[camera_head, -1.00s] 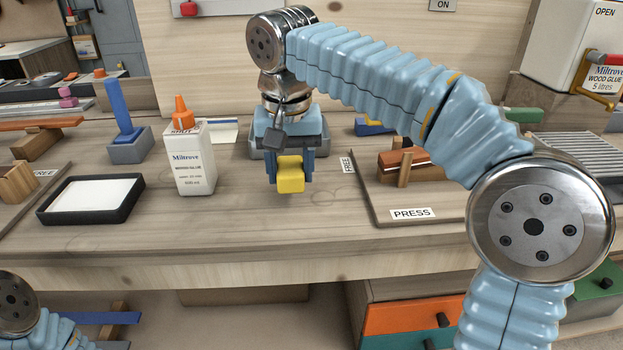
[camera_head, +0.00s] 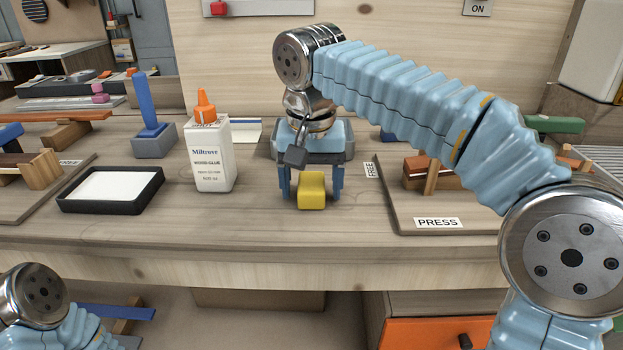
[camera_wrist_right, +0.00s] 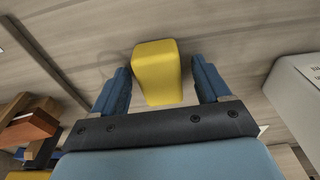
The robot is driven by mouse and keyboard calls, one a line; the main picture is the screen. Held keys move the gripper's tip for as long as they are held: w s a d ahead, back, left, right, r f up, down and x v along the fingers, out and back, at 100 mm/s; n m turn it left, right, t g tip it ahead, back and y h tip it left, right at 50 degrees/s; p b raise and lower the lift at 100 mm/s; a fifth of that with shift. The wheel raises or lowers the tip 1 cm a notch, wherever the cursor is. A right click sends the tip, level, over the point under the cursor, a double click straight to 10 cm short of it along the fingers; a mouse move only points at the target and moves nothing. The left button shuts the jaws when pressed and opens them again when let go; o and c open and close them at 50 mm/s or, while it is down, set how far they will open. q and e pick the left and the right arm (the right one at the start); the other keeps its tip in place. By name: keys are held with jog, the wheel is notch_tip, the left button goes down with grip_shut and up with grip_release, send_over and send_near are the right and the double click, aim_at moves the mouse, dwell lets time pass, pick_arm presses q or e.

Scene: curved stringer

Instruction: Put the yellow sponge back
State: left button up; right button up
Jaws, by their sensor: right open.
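In the right wrist view the sponge (camera_wrist_right: 157,75) lies between the spread fingers (camera_wrist_right: 160,72), with a gap on each side. My left gripper is out of view; only part of my left arm shows at the lower left.
A white glue bottle (camera_head: 210,158) with an orange cap stands left of my gripper. A black tray (camera_head: 68,206) with a white pad lies further left. A board (camera_head: 400,222) labelled PRESS is close on the right. The bench front is clear.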

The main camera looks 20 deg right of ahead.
aim_at(311, 186)
notch_tip(311, 186, up, 12)
jog(key=s+p, duration=0.1)
jog(key=p, duration=0.1)
jog(key=shift+s+a+p, duration=0.2)
jog(key=shift+p, duration=0.15)
jog(key=shift+r, duration=0.1)
